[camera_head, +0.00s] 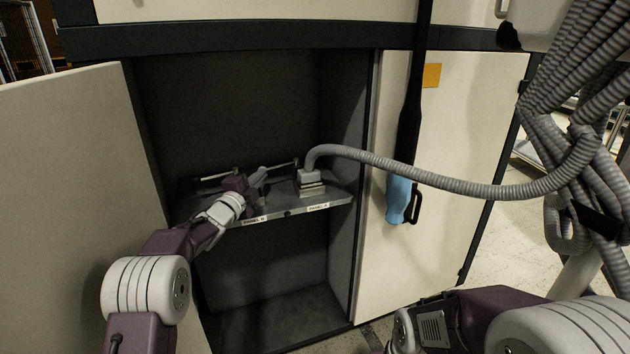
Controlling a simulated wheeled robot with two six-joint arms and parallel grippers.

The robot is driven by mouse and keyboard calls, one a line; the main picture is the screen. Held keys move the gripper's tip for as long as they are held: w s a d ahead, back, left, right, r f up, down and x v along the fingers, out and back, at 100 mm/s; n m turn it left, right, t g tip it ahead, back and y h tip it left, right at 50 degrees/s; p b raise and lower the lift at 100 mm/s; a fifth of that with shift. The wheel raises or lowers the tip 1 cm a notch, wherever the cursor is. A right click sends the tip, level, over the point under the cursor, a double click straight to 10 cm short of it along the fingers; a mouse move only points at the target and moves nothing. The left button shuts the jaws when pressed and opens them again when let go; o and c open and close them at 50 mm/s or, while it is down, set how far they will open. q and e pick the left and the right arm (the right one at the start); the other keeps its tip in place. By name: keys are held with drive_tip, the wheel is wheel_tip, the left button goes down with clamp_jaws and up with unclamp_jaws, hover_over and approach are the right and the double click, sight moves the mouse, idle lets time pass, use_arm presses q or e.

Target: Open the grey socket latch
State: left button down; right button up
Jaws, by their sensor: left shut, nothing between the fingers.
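A metal shelf (340,199) inside the open cabinet carries labels on its front edge, one reading PANEL B and another hard to read. My left gripper (260,177) is over the left part of the shelf, shut and empty. A grey socket block (311,178) with a corrugated hose (430,176) plugged into its top stands on the shelf, to the right of my left gripper and apart from it. A thin bar (283,164) shows behind the gripper. The latch itself is too small and covered to make out. My right arm shows at the bottom right, its gripper out of view.
The left cabinet door (75,190) stands open beside my left arm. The hose runs across the right door (450,130) to a thick hose bundle (572,140). A black bar with a blue handle (399,198) hangs there. The lower compartment (270,270) looks empty.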

idle(0.3)
use_arm(q)
drive_tip(key=v, duration=0.9)
drive_tip(key=shift+s, duration=0.1)
